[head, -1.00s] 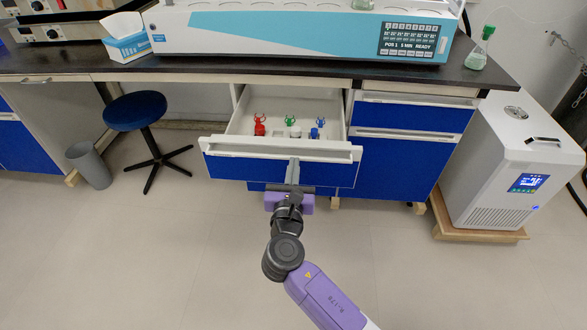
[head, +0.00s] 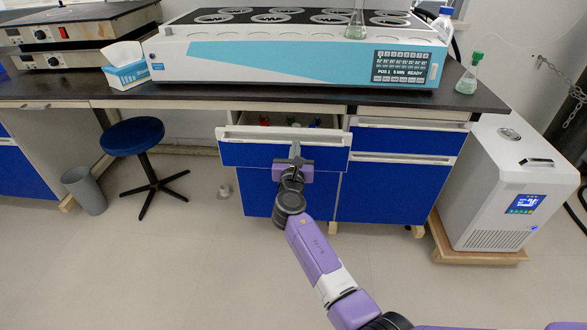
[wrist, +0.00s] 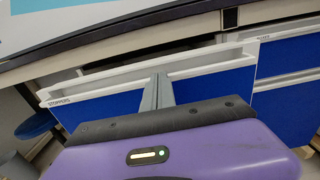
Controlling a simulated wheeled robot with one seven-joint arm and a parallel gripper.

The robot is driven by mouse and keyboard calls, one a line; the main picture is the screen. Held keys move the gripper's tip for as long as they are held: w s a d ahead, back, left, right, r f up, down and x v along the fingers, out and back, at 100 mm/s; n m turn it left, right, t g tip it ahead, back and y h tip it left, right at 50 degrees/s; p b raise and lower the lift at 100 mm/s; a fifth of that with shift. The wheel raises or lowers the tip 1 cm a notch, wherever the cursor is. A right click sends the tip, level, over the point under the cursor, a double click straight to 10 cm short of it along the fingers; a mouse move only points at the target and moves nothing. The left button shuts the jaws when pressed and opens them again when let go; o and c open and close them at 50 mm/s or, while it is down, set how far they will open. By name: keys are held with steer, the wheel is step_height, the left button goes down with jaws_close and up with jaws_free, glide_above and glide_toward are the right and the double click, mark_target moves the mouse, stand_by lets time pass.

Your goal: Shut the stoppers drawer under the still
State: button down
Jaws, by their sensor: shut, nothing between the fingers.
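The stoppers drawer (head: 240,154) has a blue front and a white top rail, and stands slightly open under the still (head: 280,62). In the head view a narrow gap above its front shows the tops of red, green and blue items inside. In the wrist view the drawer front (wrist: 100,108) carries a "STOPPERS" label at its left end. My gripper (head: 295,150) is shut and empty, its fingertips at the middle of the drawer's front near the top rail. The fingers also show in the wrist view (wrist: 158,88); they look to be touching the front.
Closed blue drawers (head: 400,140) stand to the right. A white chiller (head: 515,190) is on the floor at far right. A blue stool (head: 133,136) and a grey bin (head: 84,190) stand at left. The floor in front is clear. A green-stoppered flask (head: 468,80) stands on the bench.

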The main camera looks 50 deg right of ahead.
steer(key=b+x, duration=0.5)
steer(key=x, duration=0.8)
steer(key=shift+r+b, duration=0.15)
steer(key=shift+b, duration=0.15)
steer(key=shift+s, duration=0.1)
